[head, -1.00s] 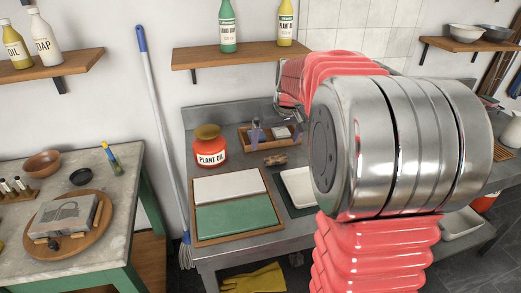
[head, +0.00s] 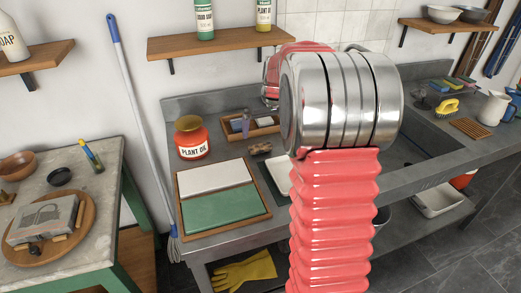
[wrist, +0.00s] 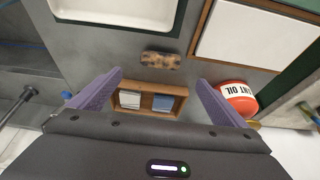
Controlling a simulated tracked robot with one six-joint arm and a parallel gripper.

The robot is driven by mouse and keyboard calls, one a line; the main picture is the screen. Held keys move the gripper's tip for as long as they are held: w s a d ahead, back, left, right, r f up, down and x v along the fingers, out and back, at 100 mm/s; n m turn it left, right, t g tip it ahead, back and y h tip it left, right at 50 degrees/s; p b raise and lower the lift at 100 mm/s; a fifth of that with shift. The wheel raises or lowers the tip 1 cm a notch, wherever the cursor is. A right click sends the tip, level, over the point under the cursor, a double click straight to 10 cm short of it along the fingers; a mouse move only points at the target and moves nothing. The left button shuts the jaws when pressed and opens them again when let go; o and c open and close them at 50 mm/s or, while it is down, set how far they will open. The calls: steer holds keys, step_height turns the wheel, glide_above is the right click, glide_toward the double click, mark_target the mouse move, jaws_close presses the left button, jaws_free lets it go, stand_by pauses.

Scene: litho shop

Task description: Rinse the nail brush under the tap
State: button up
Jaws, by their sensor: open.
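The tap is mostly hidden behind my arm; the dark sink (head: 408,152) shows partly.
A red plant oil jar (head: 192,139) stands left of the tray. A framed board with white and green slabs (head: 222,240) and a white dish (wrist: 75,20) lie in front. Right of the sink are a slatted mat (head: 471,127) and white jug (head: 494,107).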

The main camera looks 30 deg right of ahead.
glide_above(260, 146)
steer(key=s, duration=0.3)
steer(key=shift+w+a+f, duration=0.15)
steer(key=shift+f, duration=1.15)
steer(key=shift+w+a+f, duration=0.1)
steer(key=shift+f, duration=1.15)
steer(key=shift+x, duration=2.65)
steer(key=shift+s+a, duration=0.1)
steer(key=shift+s, duration=0.05)
steer(key=shift+c, duration=0.7)
steer(key=c, duration=1.1)
steer(key=shift+r, duration=0.1)
step_height(260, 146, up, 10)
